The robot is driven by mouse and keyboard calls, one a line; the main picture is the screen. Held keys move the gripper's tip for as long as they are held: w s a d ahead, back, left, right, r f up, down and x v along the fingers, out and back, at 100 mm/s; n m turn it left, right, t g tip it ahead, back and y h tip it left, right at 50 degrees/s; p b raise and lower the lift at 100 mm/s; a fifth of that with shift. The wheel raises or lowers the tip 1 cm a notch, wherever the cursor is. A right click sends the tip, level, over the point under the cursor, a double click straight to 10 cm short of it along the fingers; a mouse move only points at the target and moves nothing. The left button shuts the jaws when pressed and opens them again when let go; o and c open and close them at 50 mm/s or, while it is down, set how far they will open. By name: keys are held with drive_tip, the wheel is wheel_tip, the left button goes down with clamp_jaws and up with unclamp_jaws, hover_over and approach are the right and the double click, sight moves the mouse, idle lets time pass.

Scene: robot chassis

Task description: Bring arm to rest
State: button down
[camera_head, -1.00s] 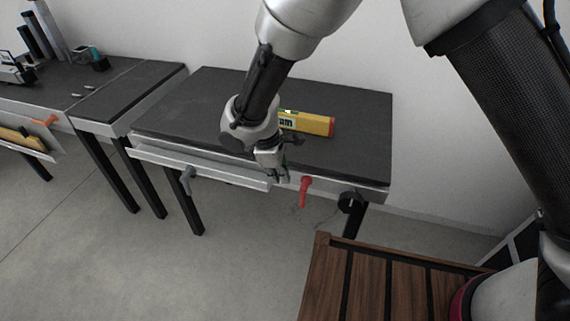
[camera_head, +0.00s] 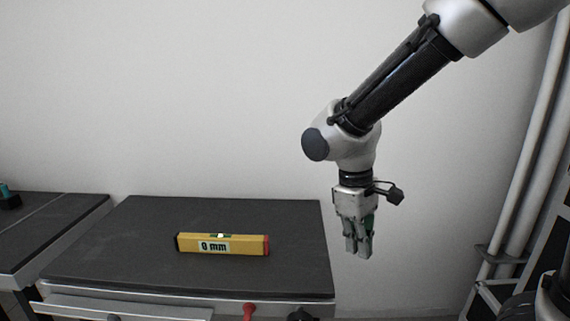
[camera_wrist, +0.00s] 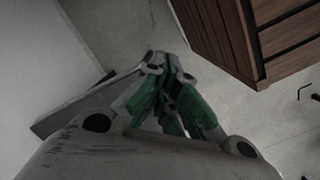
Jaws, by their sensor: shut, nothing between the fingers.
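My gripper (camera_head: 358,250) hangs from the raised arm, pointing down, to the right of the dark-topped table in the head view. It is shut and empty. In the wrist view my gripper (camera_wrist: 170,60) shows its green-padded fingers drawn together at the tips, with the floor beyond them. The arm reaches in from the upper right of the head view, clear of the table.
A yellow spirit level (camera_head: 222,245) marked "0 mm" lies on the table (camera_head: 130,225). A slightly open drawer (camera_head: 130,308) and a red handle (camera_head: 249,311) are at its front. Another table (camera_head: 45,215) stands left. White pipes (camera_head: 530,170) rise at right.

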drive_tip(key=s+d+r+m+t, duration=0.1)
drive_tip(key=s+d+r+m, duration=0.2)
drive_tip(key=d, duration=0.4)
drive_tip(key=s+d+r+m+t+y, duration=0.1)
drive_tip(key=s+d+r+m+t, duration=0.1)
drive_tip(key=d, duration=0.5)
drive_tip(key=s+d+r+m+t, duration=0.2)
drive_tip(key=s+d+r+m, duration=0.1)
drive_tip(key=d+r, duration=0.3)
drive_tip(key=shift+s+d+r+m, duration=0.3)
drive_tip(key=shift+s+d+m, duration=0.1)
drive_tip(key=shift+d+m, duration=0.15)
